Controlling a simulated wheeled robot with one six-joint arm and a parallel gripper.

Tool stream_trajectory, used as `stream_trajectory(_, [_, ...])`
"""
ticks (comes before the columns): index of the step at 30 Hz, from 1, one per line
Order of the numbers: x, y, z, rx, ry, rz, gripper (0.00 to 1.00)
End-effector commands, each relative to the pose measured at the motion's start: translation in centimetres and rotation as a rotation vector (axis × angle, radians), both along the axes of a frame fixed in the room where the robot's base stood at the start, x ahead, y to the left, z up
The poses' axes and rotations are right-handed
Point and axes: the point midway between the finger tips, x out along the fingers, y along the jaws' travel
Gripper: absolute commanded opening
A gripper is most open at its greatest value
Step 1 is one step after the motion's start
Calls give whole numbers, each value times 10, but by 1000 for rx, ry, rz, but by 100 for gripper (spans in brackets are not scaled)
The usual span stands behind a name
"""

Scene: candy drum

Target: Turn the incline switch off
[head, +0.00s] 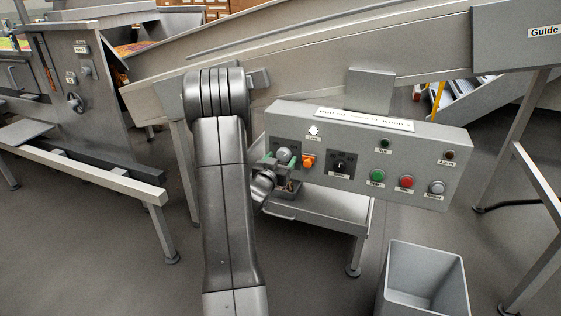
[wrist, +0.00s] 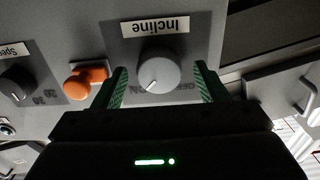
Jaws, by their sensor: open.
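The incline switch is a round grey knob (wrist: 158,72) under an upside-down "Incline" label (wrist: 156,26) in the wrist view. My gripper (wrist: 158,88) is open, with one green-padded finger on each side of the knob; gaps show between the pads and the knob. In the head view, the knob (head: 284,154) is at the left end of the grey control panel (head: 415,137), with my gripper (head: 280,160) in front of it.
An orange button (wrist: 86,80) is close beside one finger; it also shows in the head view (head: 308,161). A speed dial (head: 341,163) and green (head: 377,177) and red (head: 407,182) buttons are farther right. A grey bin (head: 427,280) stands on the floor below.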

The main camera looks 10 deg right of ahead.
Motion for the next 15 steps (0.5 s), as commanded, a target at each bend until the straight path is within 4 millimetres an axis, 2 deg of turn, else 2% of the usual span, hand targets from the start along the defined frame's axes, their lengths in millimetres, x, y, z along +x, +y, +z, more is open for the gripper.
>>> stream_trajectory(8, [1, -1, 0, 0, 0, 0, 65])
stream_trajectory(12, [1, -1, 0, 0, 0, 0, 37])
stream_trajectory(14, [1, -1, 0, 0, 0, 0, 25])
stream_trajectory(15, [1, -1, 0, 0, 0, 0, 23])
